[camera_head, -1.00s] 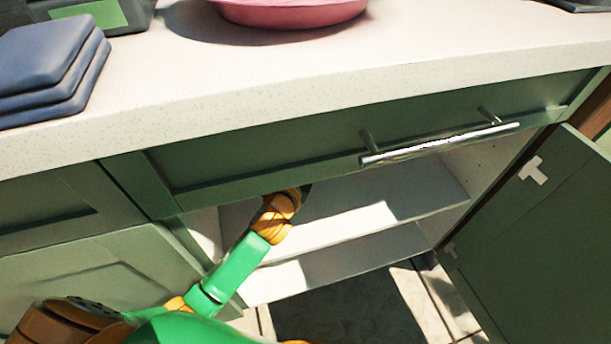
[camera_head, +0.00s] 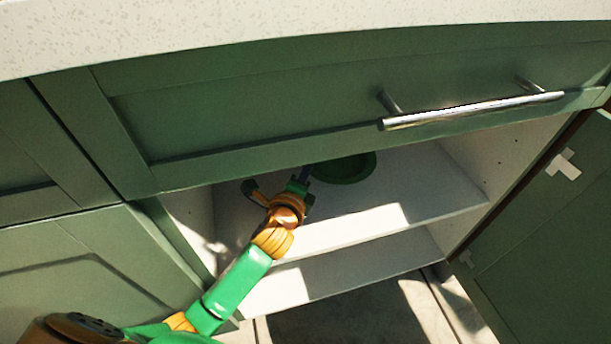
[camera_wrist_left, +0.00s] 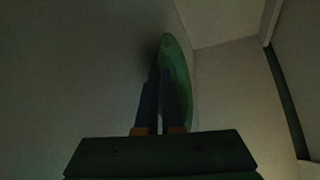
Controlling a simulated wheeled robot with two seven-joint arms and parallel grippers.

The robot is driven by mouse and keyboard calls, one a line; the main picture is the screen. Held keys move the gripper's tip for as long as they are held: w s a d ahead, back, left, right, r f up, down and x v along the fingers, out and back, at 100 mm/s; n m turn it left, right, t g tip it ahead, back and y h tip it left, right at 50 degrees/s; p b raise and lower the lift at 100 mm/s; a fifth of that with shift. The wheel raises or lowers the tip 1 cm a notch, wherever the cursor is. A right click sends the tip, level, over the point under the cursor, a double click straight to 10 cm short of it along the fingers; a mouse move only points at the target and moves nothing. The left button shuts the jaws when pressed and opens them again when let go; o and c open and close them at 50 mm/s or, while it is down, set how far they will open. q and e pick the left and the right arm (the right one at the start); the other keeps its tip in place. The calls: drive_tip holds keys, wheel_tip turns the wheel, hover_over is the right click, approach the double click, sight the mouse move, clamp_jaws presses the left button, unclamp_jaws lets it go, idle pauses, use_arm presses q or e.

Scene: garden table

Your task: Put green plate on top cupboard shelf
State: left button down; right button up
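The green plate (camera_head: 345,169) is inside the open cupboard, over the top shelf (camera_head: 380,190). The drawer front hides its far part. In the left wrist view the plate (camera_wrist_left: 181,80) shows nearly edge-on. My left gripper (camera_head: 305,174) reaches in from the left, at the plate's left edge. Its two dark fingers (camera_wrist_left: 160,85) are close together with the plate's rim between them, so it appears shut on the plate. I cannot tell whether the plate touches the shelf. My right gripper is not in view.
The drawer front with its metal handle (camera_head: 470,110) overhangs the opening. The open cupboard door (camera_head: 550,230) stands at the right. A lower shelf (camera_head: 340,270) is empty where visible. The pale countertop (camera_head: 250,25) is above.

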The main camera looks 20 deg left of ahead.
use_arm(q)
drive_tip(key=c, duration=1.3)
unclamp_jaws()
drive_tip(key=shift+s, duration=0.15)
drive_tip(key=p+v, duration=0.4)
drive_tip(key=v, duration=0.7)
drive_tip(key=shift+r, duration=0.1)
drive_tip(key=shift+s, duration=0.35)
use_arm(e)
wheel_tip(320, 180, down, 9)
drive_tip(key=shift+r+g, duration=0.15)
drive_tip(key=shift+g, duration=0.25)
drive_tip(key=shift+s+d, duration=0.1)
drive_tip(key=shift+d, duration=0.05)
